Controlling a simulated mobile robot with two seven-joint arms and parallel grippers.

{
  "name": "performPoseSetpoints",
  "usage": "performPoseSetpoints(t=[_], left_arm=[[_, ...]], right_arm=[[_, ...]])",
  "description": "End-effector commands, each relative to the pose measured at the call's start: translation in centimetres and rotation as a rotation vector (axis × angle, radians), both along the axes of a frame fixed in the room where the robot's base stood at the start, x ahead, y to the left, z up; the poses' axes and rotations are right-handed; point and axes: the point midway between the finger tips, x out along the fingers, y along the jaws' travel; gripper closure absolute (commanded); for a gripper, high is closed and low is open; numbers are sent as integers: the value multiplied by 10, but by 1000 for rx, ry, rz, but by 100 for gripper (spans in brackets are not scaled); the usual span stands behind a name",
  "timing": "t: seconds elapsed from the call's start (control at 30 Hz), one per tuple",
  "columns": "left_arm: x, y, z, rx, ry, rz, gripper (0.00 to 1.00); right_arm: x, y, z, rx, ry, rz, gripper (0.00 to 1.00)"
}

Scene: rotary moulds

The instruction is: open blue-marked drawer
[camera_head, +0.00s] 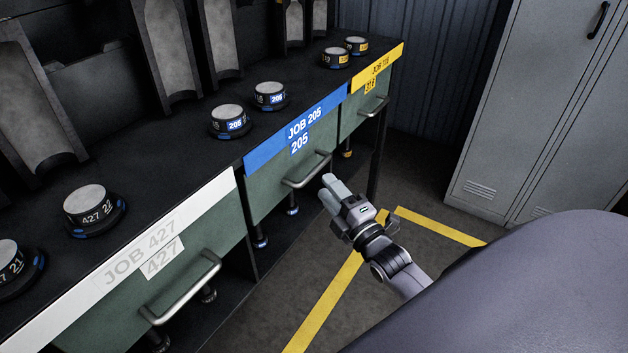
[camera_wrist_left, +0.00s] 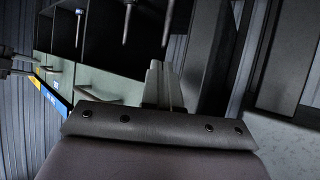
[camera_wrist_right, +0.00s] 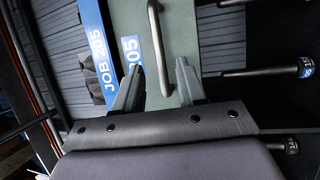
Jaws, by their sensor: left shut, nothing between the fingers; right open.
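The blue-marked drawer (camera_head: 268,200) has a green front, a blue strip reading JOB 205 (camera_head: 300,128) and a metal bar handle (camera_head: 306,171). It looks closed, level with its neighbours. My right gripper (camera_head: 327,188) is open and empty just in front of the handle's right end, seemingly apart from it. In the right wrist view the handle (camera_wrist_right: 154,40) runs between the two spread fingers (camera_wrist_right: 160,68); I cannot tell whether they reach around it. My left gripper (camera_wrist_left: 157,66) is shut and empty in the left wrist view and is not visible in the head view.
A white-marked JOB 427 drawer (camera_head: 140,285) is at the left and a yellow-marked drawer (camera_head: 362,112) at the far right. Several round moulds, such as this one (camera_head: 270,95), stand on the bench top. Grey lockers (camera_head: 545,120) stand at right. The floor between is clear.

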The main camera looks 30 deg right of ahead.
Motion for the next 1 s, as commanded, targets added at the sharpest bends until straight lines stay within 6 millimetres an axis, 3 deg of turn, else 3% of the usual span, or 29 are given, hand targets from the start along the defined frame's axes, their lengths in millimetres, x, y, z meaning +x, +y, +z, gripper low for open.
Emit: performPoseSetpoints(t=[0.4, 0.87, 0.93, 1.0], left_arm=[[3, -7, 1, -13, -23, -16, 100], [4, -10, 1, -29, -20, -19, 100], [4, -10, 1, -29, -20, -19, 100], [4, -10, 1, -29, -20, -19, 100]], right_arm=[[52, 0, 9, 1, 0, 0, 60], [64, 0, 11, 2, 3, 2, 60], [64, 0, 11, 2, 3, 2, 76], [64, 0, 11, 2, 3, 2, 99]])
